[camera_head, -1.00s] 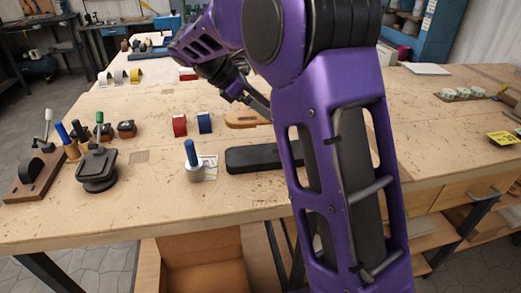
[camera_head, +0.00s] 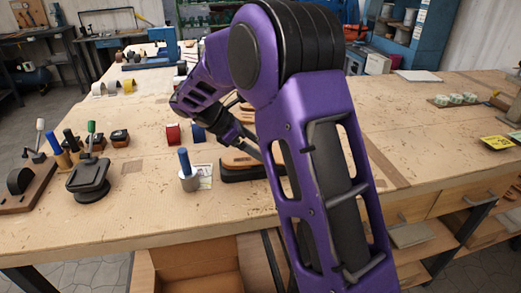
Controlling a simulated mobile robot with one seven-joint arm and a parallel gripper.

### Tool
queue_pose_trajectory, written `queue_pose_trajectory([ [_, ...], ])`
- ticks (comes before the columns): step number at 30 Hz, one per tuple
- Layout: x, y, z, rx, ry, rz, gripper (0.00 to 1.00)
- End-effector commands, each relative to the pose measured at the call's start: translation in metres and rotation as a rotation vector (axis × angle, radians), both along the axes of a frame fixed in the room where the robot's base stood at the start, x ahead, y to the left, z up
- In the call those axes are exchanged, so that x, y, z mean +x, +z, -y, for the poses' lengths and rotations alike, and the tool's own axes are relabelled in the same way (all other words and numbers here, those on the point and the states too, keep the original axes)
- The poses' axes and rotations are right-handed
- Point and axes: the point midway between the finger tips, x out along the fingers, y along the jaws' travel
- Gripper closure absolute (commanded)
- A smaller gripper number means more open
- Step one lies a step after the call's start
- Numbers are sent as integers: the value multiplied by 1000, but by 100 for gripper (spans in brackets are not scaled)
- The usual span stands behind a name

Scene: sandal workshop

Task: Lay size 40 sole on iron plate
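A long black plate (camera_head: 238,177) lies flat on the wooden bench, its right part hidden behind my arm. A tan sole (camera_head: 236,158) with a dark slot is over the plate. It looks to be on it or just above it; I cannot tell if they touch. No size mark is readable on it. My gripper (camera_head: 257,152) reaches down at the sole's far right side. Its fingertips are small and partly behind my purple arm, so its opening and grip on the sole do not show clearly.
A grey pot with a blue-handled tool (camera_head: 188,175) stands just left of the plate. Red (camera_head: 173,133) and blue (camera_head: 198,132) blocks stand behind. A black stamp press (camera_head: 88,178) is further left. The bench front between the pot and press is clear.

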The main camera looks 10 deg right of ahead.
Motion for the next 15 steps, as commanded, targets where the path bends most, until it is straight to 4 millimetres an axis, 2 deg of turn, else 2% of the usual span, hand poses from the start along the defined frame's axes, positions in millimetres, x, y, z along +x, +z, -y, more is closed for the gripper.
queue_pose_trajectory([
  [4, 0, -3, 0, 0, 0, 0, 81],
  [5, 0, -3, 0, 0, 0, 0, 3],
  [6, 0, -3, 0, 0, 0, 0, 0],
  [15, 0, 2, -1, 1, 1, 1, 0],
])
